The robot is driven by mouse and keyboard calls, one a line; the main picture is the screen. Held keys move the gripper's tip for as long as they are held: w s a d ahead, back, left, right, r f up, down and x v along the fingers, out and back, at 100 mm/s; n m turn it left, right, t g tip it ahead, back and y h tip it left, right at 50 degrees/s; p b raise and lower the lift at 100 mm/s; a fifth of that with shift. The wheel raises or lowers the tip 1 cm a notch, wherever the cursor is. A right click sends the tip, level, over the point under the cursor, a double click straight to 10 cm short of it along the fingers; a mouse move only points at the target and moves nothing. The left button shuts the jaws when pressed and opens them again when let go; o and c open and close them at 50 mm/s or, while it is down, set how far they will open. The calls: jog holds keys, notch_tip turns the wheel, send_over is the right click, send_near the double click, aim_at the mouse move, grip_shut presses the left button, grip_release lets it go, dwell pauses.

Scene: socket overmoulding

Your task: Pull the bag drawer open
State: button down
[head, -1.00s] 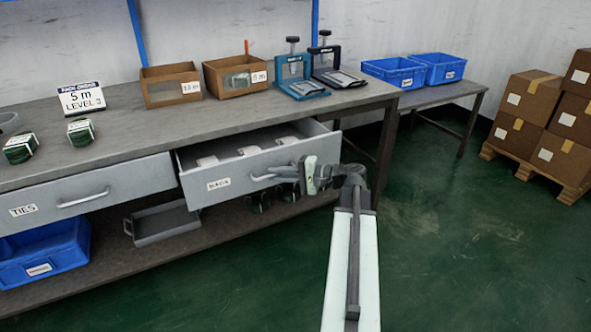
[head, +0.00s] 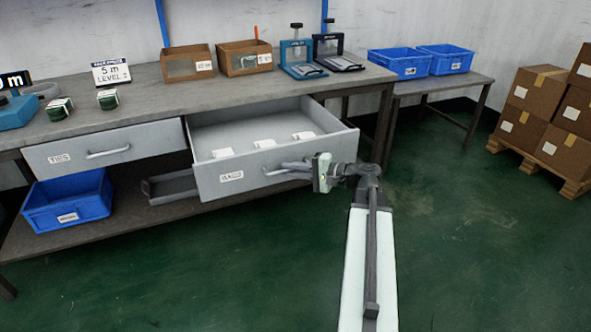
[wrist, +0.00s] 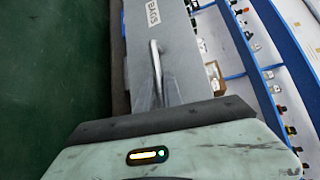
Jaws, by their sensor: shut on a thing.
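The bag drawer (head: 205,169) is a grey drawer with a label reading BAGS, under the right part of the workbench. It stands well open, with white packets (head: 264,143) on its floor. Its bar handle (head: 277,172) is on the front panel. My gripper (head: 301,168) is shut on the handle, near its right end. In the wrist view the drawer front (wrist: 180,50) and the handle (wrist: 156,72) show beyond my gripper body; the fingertips are hard to make out there.
The closed TIES drawer (head: 105,147) is to the left. A blue crate (head: 67,203) and a grey tray (head: 172,188) sit on the lower shelf. Cardboard boxes (head: 188,64) and presses (head: 300,62) stand on the bench. The green floor in front is clear.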

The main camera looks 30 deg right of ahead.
jog(key=shift+s+a, duration=0.1)
jog(key=shift+s, duration=0.05)
jog(key=c, duration=1.8)
grip_release()
jog(key=shift+o, duration=0.2)
jog(key=p+v, duration=0.1)
jog(key=v, duration=0.6)
jog(key=shift+s+d, duration=0.25)
jog(key=shift+s, duration=0.1)
